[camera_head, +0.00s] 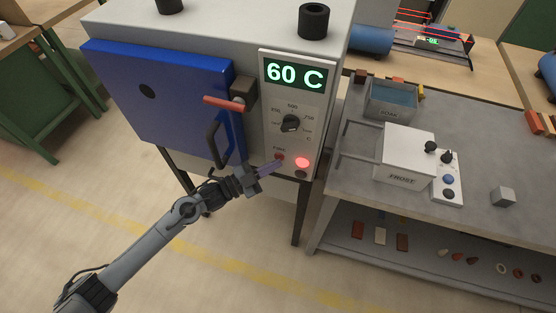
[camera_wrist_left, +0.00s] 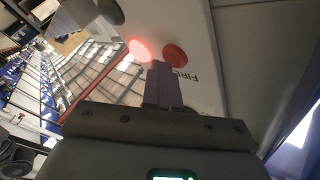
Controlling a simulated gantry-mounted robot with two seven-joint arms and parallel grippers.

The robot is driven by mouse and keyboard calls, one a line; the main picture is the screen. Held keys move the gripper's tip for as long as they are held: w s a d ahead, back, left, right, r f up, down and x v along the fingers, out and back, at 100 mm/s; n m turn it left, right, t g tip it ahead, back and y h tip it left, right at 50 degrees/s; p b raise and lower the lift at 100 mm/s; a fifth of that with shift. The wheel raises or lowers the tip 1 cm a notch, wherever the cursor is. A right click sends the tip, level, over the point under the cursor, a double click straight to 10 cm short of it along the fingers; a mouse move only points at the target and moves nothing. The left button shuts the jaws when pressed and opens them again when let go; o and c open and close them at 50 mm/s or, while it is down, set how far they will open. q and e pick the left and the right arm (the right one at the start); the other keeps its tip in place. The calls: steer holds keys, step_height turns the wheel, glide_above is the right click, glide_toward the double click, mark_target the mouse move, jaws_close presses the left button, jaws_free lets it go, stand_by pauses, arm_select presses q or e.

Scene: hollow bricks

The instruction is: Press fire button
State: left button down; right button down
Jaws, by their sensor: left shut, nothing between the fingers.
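The kiln's control panel (camera_head: 291,95) reads "60 C" and has a dial (camera_head: 290,123) in its middle. The red fire button (camera_head: 279,157) sits low on the panel under the label "FIRE". It also shows in the left wrist view (camera_wrist_left: 175,54), beside a glowing red lamp (camera_wrist_left: 139,50). That lamp is to the button's right in the head view (camera_head: 302,162). My left gripper (camera_head: 277,163) is shut and empty, its fingertips just at the fire button. In the wrist view the fingertips (camera_wrist_left: 160,66) overlap the button's lower edge; I cannot tell whether they touch. My right gripper is not in view.
A grey bench to the right holds a soak tub (camera_head: 390,112), a white frost box (camera_head: 402,180) and a small grey cube (camera_head: 503,196).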

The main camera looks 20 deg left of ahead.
arm_select(q)
steer(key=shift+s+r, duration=0.1)
steer(key=shift+s, duration=0.15)
steer(key=s+p, duration=0.4)
steer(key=s, duration=0.2)
stand_by(0.6)
